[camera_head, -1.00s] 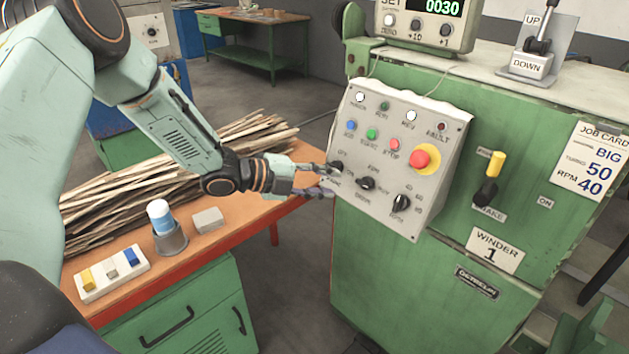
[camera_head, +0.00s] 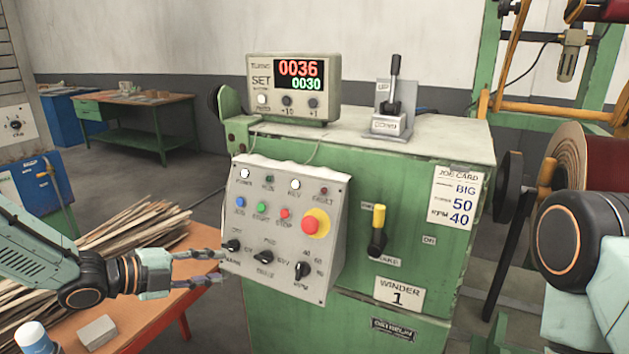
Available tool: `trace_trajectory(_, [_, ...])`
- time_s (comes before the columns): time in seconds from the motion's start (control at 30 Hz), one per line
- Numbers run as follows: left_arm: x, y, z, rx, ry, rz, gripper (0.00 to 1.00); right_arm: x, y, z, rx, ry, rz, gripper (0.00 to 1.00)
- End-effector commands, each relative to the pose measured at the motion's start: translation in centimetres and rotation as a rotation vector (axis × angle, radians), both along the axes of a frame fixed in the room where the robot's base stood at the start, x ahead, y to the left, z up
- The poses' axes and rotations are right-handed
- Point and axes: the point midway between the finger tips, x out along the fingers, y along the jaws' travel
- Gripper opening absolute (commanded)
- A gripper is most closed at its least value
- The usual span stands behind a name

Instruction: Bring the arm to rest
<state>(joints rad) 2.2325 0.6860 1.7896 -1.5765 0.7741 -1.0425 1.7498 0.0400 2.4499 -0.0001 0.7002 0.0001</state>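My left arm comes in from the left, low over the orange bench. Its gripper (camera_head: 216,267) is open, its two fingers apart with nothing between them. The fingertips are at the left edge of the grey control panel (camera_head: 333,262), just below and left of its leftmost black knob (camera_head: 232,246). I cannot tell whether they touch the panel. Part of my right arm (camera_head: 583,243) shows at the right edge; its gripper is out of view.
The green winder cabinet (camera_head: 395,310) carries a counter (camera_head: 292,87) reading 0036 over 0030, a lever (camera_head: 393,95) and a yellow-handled brake (camera_head: 378,230). Wooden strips (camera_head: 130,235), a grey block (camera_head: 96,332) and a blue-white cylinder (camera_head: 32,337) are on the bench (camera_head: 150,325).

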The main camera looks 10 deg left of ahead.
Motion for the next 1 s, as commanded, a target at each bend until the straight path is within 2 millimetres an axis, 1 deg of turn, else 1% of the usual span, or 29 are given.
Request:
trace_trajectory(0.07, [0.4,0.4,0.0,-0.094,0.078,0.084,0.33,0.0,0.0,0.0,0.000,0.000,0.000,0.40])
trace_trajectory(0.17, [0.3,0.4,-0.5,-0.284,0.234,0.248,0.33,0.0,0.0,0.0,0.000,0.000,0.000,0.40])
trace_trajectory(0.23, [-0.1,-0.1,-1.5,-0.406,0.355,0.359,0.33,0.0,0.0,-0.1,0.000,0.000,0.000,0.40])
trace_trajectory(0.27, [-0.5,-0.3,-2.3,-0.457,0.410,0.408,0.33,0.0,0.0,-0.2,0.000,0.000,0.000,0.40])
trace_trajectory(0.37, [-2.3,-1.4,-5.5,-0.611,0.605,0.582,0.33,0.0,0.0,-0.7,0.000,0.000,0.000,0.40])
trace_trajectory(0.4, [-3.3,-1.8,-7.1,-0.664,0.684,0.657,0.33,0.0,0.0,-0.9,0.000,0.000,0.000,0.40])
trace_trajectory(0.47, [-5.2,-2.5,-9.7,-0.733,0.800,0.777,0.33,0.0,0.0,-1.3,0.000,0.000,0.000,0.40])
trace_trajectory(0.5, [-6.7,-2.8,-11.5,-0.772,0.873,0.861,0.33,0.0,0.0,-1.5,0.000,0.000,0.000,0.40])
trace_trajectory(0.57, [-9.3,-3.3,-14.2,-0.819,0.978,0.996,0.33,0.0,0.0,-2.0,0.000,0.000,0.000,0.40])
trace_trajectory(0.6, [-11.3,-3.6,-16.0,-0.841,1.042,1.088,0.33,0.0,0.0,-2.3,0.000,0.000,0.000,0.40])
trace_trajectory(0.67, [-14.4,-3.9,-18.5,-0.860,1.122,1.225,0.33,0.0,0.0,-2.7,0.000,0.000,0.000,0.40])
trace_trajectory(0.7, [-16.5,-4.0,-20.0,-0.864,1.166,1.314,0.33,0.0,0.0,-3.0,0.000,0.000,0.000,0.40])
trace_trajectory(0.77, [-19.8,-4.0,-22.1,-0.855,1.220,1.444,0.33,0.0,0.0,-3.4,0.000,0.000,0.000,0.40])
trace_trajectory(0.8, [-22.1,-4.0,-23.3,-0.838,1.248,1.526,0.33,0.0,0.0,-3.7,0.000,0.000,0.000,0.40])
trace_trajectory(0.83, [-23.9,-4.0,-24.2,-0.819,1.266,1.585,0.33,0.0,0.0,-4.0,0.000,0.000,0.000,0.40])
trace_trajectory(0.87, [-25.7,-3.9,-24.9,-0.800,1.281,1.641,0.33,0.0,0.0,-4.2,0.000,0.000,0.000,0.40])
trace_trajectory(0.9, [-28.0,-3.8,-25.9,-0.763,1.295,1.707,0.33,0.0,0.0,-4.5,0.000,0.000,0.000,0.40])
trace_trajectory(0.97, [-31.1,-3.6,-27.0,-0.698,1.311,1.783,0.33,0.0,0.0,-5.0,0.000,0.000,0.000,0.40])
trace_trajectory(1.0, [-33.0,-3.5,-27.6,-0.649,1.321,1.817,0.33,0.0,0.0,-5.3,0.000,0.000,0.000,0.40])
